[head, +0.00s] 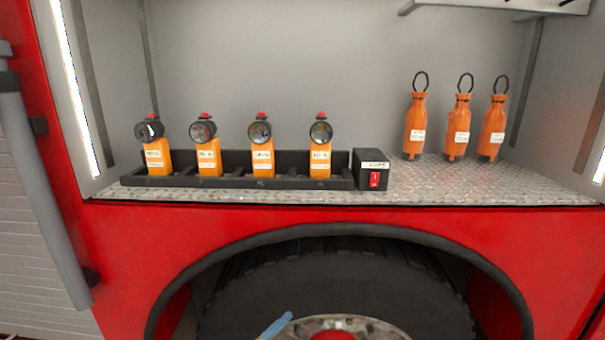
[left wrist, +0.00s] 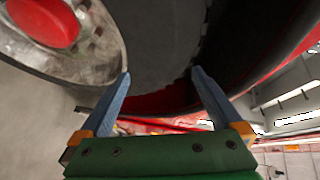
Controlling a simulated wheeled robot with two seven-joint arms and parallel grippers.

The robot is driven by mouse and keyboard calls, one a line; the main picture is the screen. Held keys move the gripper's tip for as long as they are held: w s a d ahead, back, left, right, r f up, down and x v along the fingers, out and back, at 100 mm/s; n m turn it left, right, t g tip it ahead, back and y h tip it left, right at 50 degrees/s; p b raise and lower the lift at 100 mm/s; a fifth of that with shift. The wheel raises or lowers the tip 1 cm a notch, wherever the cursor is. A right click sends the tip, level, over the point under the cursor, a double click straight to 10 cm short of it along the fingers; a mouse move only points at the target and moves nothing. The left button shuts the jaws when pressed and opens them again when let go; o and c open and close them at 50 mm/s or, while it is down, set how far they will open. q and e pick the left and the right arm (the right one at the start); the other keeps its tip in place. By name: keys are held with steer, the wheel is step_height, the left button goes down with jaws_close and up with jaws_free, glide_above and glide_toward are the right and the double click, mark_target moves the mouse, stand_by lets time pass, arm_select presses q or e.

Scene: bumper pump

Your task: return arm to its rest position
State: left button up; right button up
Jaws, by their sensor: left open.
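My left gripper (left wrist: 160,88) shows in the left wrist view with its two blue fingers spread apart and nothing between them. Beyond the fingers are the truck's dark tyre (left wrist: 165,40) and the wheel hub with its red cap (left wrist: 45,20). In the head view only a blue fingertip (head: 277,325) shows at the bottom edge, in front of the wheel (head: 335,285) and below the shelf. My right gripper is in neither view.
On the metal shelf (head: 440,185), several orange lamps (head: 208,160) stand in a black rack (head: 235,183). Beside it is a black box with a red switch (head: 372,170). Three orange bottles with loops (head: 414,130) stand at the right. The red truck side (head: 110,240) surrounds the wheel arch.

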arm_select(q)
steer(key=s+a+f+n+g+y, duration=0.3)
steer(key=s+a+f+n, duration=0.25)
steer(key=s+f, duration=0.5)
steer(key=s+a+f+n+g+y, duration=0.2)
steer(key=s+a+f+n+y, duration=0.35)
steer(key=f, duration=0.75)
steer(key=s+a+f+n+g, duration=0.1)
steer(key=s+f+n+g, duration=0.1)
steer(key=s, duration=0.8)
steer(key=s+a+f+n+g+b, duration=0.1)
steer(key=s+f+n+g, duration=0.2)
steer(key=s, duration=0.6)
steer(key=s+a+f+n+g, duration=0.2)
steer(key=s+f, duration=0.3)
steer(key=s, duration=0.5)
steer(key=shift+s+n+g, duration=0.35)
steer(key=shift+n+g, duration=0.15)
steer(key=shift+n, duration=0.3)
steer(key=shift+d+y, duration=0.1)
steer(key=shift+y, duration=0.15)
